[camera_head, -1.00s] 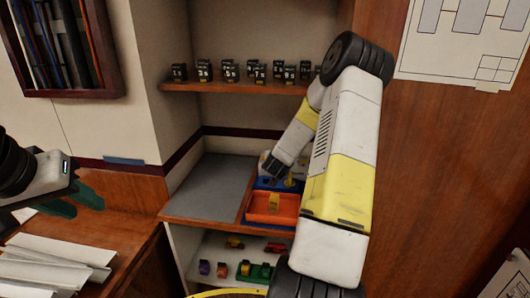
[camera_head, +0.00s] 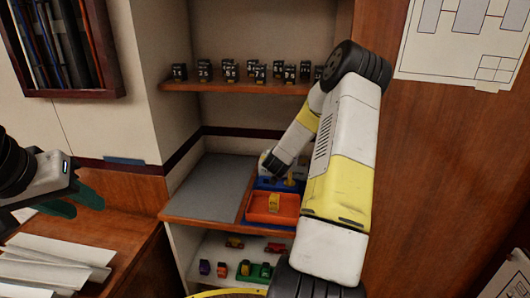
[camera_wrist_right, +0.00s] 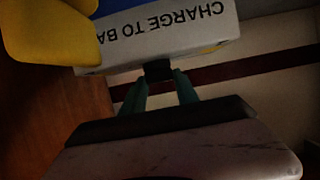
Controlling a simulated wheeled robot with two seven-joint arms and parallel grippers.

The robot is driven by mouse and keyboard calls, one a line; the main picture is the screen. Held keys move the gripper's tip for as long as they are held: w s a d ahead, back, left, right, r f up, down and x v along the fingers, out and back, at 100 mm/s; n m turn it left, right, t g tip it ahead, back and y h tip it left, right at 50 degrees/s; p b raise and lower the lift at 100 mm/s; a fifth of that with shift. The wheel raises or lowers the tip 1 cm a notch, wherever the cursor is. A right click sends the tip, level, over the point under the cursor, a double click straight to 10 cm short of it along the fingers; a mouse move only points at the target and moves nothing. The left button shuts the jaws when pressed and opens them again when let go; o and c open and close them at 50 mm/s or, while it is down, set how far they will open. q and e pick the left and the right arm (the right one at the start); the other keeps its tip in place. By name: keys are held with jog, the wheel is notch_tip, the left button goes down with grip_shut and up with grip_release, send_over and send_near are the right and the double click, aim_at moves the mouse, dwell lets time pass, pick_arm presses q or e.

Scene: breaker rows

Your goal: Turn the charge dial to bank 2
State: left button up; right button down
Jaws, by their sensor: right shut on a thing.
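In the right wrist view a box with a white label (camera_wrist_right: 165,38) reads "CHARGE TO BA…", upside down and cut off by the frame edge. A small black knob (camera_wrist_right: 158,70), which looks like the charge dial, sits at the label's edge. My right gripper (camera_wrist_right: 160,88) has its green fingers closed around it. The dial's pointer and its setting cannot be read. In the head view my right wrist hides the dial, above a blue base (camera_head: 264,184) on the shelf. My left gripper (camera_head: 78,200) is open and empty at the left, away from the dial.
An orange tray (camera_head: 262,218) with a yellow block (camera_head: 274,201) stands in front of the blue base. A grey mat (camera_head: 205,187) lies clear to its left. Numbered black blocks (camera_head: 257,74) stand on the upper shelf (camera_head: 225,87). Coloured pieces lie on the lower shelf (camera_head: 225,252).

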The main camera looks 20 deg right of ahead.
jog(key=shift+w+a+m+h, duration=0.1)
jog(key=shift+a+m+h, duration=0.05)
jog(key=shift+m+h, duration=0.15)
jog(key=m+g+h, duration=0.2)
jog(key=shift+w+a+m, duration=0.2)
jog(key=shift+a+m, duration=0.05)
jog(key=shift+m, duration=0.05)
jog(key=m+g+h, duration=0.1)
jog(key=m+g, duration=0.1)
jog(key=m+g+h, duration=0.1)
jog(key=g, duration=0.1)
jog(key=m+g+h, duration=0.1)
jog(key=m+g, duration=0.1)
jog(key=shift+w+m, duration=0.3)
jog(key=m+g, duration=0.4)
jog(key=g, duration=0.1)
jog(key=shift+w+f, duration=0.1)
jog(key=shift+w, duration=0.1)
jog(key=shift+w+m+g, duration=0.1)
jog(key=shift+m+g, duration=1.5)
jog(key=shift+g, duration=0.2)
jog(key=shift+d+m+g+y, duration=0.1)
jog(key=shift+m+g+y, duration=0.3)
jog(key=shift+m+g, duration=0.25)
jog(key=c, duration=0.9)
grip_release()
